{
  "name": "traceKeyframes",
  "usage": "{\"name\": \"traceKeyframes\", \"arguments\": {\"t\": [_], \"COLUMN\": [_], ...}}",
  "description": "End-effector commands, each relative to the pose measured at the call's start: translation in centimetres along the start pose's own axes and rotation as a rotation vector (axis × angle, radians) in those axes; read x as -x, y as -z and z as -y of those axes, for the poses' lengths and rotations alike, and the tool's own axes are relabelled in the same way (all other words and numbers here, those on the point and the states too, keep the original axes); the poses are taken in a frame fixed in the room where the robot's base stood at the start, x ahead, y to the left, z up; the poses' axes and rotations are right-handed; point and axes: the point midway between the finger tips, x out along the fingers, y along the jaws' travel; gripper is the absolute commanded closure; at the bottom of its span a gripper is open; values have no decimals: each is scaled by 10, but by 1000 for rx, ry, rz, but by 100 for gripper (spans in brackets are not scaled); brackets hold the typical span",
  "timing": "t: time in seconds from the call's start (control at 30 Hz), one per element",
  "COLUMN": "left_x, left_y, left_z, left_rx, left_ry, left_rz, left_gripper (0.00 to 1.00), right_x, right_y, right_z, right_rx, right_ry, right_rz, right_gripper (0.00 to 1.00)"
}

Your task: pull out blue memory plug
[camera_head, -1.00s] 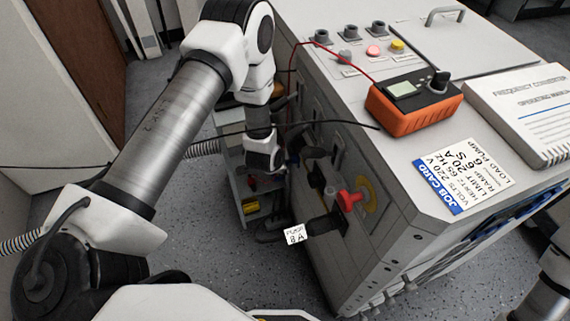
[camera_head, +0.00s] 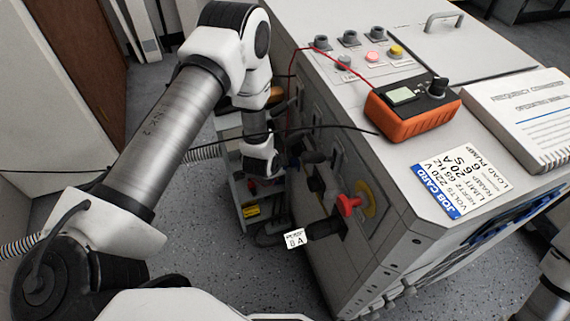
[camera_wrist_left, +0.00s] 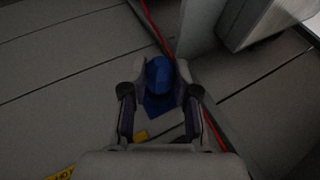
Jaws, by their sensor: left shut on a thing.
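The blue memory plug (camera_wrist_left: 159,76) shows in the left wrist view, between the two fingers of my left gripper (camera_wrist_left: 158,92). The fingers are shut on its sides. A grey panel with dark seams lies behind it. I cannot tell whether the plug's far end is still in a socket. In the head view my left arm reaches down beside the cabinet's left side (camera_head: 375,235), and the wrist hides most of the gripper and the plug. My right gripper is out of view; only part of my right arm shows at the lower right edge.
A red lever (camera_head: 348,204) and a black plug tagged 8 A (camera_head: 295,239) stick out of the cabinet side. A black cable crosses near my left wrist. A thin red wire (camera_wrist_left: 152,28) runs behind the plug. An orange meter (camera_head: 410,110), job card (camera_head: 455,180) and manual lie on top.

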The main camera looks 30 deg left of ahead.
Motion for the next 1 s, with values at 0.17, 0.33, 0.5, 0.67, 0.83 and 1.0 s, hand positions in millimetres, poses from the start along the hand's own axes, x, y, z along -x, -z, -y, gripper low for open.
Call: {"name": "traceKeyframes", "arguments": {"t": [0.17, 0.33, 0.5, 0.67, 0.83, 1.0], "left_x": [3, 5, 7, 8, 8, 8], "left_y": [-4, -9, -14, -18, -21, -21], "left_z": [0, 1, 0, 0, 0, 0], "left_rx": [-1, -1, -1, -2, -2, -2], "left_ry": [0, 0, 0, 0, 0, 0], "left_rz": [-1, -1, 0, -1, -1, -1], "left_gripper": [100, 100, 100, 100, 100, 100], "right_x": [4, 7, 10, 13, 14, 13], "right_y": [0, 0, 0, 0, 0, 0], "right_z": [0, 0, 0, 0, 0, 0], "right_rx": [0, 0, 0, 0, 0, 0], "right_ry": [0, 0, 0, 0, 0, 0], "right_rz": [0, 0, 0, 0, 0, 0], "right_gripper": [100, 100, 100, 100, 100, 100]}}
